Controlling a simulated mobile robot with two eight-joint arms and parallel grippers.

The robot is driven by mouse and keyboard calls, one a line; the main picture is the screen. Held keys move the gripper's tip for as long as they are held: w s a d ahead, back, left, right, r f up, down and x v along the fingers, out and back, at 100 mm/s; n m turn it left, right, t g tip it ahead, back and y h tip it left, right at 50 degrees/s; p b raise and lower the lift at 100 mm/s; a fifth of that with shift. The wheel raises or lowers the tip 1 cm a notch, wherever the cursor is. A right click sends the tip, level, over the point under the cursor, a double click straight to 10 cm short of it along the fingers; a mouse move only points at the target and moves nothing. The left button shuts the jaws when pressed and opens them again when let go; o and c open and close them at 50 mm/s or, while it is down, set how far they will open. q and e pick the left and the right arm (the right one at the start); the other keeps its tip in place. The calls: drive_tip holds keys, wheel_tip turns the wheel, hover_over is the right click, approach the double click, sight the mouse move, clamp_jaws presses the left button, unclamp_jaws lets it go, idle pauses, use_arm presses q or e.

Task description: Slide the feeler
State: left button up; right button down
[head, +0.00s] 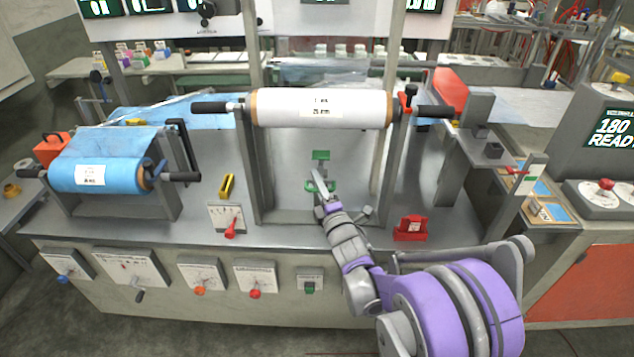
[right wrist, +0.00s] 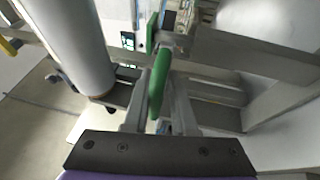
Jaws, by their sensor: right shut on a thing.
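The feeler appears to be the part with a green handle (head: 327,187), standing low behind the white roll, with a green block (head: 321,155) just above it. My right gripper (head: 321,190) is at the green handle and shut on it. In the right wrist view the green handle (right wrist: 159,80) stands between the two fingers of my right gripper (right wrist: 160,108), and the green block (right wrist: 152,28) shows beyond it. Part of the handle is hidden by my fingers. My left gripper is not in view.
A large white roll (head: 320,108) lies across the frame above my right gripper. A blue film roll (head: 100,175) is at the left. A red block (head: 411,228) stands right of my wrist, and a small red-handled lever (head: 230,228) is left. The grey deck (head: 285,232) between is bare.

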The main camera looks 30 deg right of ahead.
wheel_tip(320, 180, up, 9)
drive_tip(key=p, duration=0.6)
drive_tip(key=shift+r, duration=0.15)
drive_tip(key=c, duration=0.9)
unclamp_jaws()
drive_tip(key=b+v, duration=0.1)
drive_tip(key=v, duration=1)
